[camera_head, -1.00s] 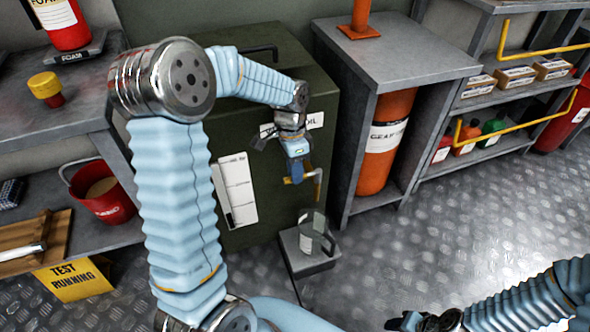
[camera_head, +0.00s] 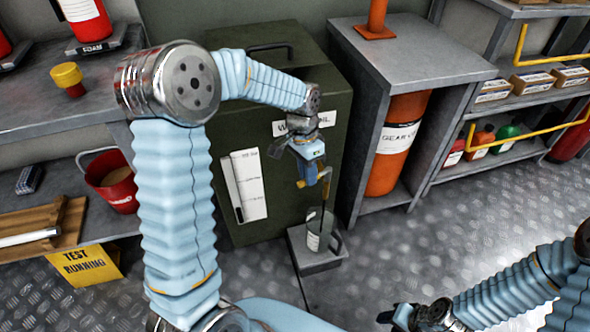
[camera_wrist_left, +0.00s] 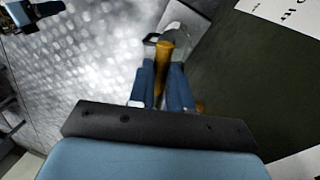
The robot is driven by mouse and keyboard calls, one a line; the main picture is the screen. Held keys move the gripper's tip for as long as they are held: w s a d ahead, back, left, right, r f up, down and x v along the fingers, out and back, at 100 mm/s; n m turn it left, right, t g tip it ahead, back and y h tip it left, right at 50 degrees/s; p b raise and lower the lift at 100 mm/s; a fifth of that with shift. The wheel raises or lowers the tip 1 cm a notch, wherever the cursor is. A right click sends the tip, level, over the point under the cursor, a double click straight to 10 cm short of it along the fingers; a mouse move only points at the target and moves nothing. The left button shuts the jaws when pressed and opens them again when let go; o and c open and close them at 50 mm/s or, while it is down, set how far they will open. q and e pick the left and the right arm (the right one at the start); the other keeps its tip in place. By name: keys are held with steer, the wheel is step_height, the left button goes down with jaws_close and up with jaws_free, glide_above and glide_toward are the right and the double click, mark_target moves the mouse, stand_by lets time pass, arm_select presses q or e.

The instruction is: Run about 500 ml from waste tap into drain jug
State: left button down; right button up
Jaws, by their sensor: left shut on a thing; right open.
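The dark green waste oil tank (camera_head: 265,130) has a yellow-handled waste tap (camera_head: 327,176) low on its front. My left gripper (camera_head: 306,180) is shut on the tap's yellow lever, which shows between the fingers in the left wrist view (camera_wrist_left: 164,58). A thin dark stream runs down from the spout into the clear drain jug (camera_head: 334,243). The jug stands upright on a small grey stand (camera_head: 318,267) under the tap; its liquid level is too small to read. My right gripper (camera_head: 388,316) is open and empty at the lower edge, away from the tank.
A white level gauge (camera_head: 246,185) is on the tank front. A grey cabinet with an orange gear oil drum (camera_head: 396,150) stands to the right. A red bucket (camera_head: 112,180) and a yellow sign (camera_head: 84,266) are at left. The metal floor right of the jug is clear.

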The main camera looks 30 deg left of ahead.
arm_select(q)
steer(key=shift+s+d+n+t, duration=0.2)
steer(key=shift+d+n, duration=0.25)
steer(key=shift+n, duration=0.45)
steer(key=shift+s+d+n+t, duration=0.2)
steer(key=shift+d+n, duration=0.25)
steer(key=shift+n, duration=0.45)
steer(key=c, duration=1.1)
jaws_free()
steer(key=shift+o, duration=0.2)
step_height(320, 180, up, 14)
steer(key=a, duration=0.2)
steer(key=shift+w+a+f+p, duration=0.2)
steer(key=shift+w+a+p, duration=0.1)
steer(key=shift+p, duration=0.1)
steer(key=shift+s, duration=0.1)
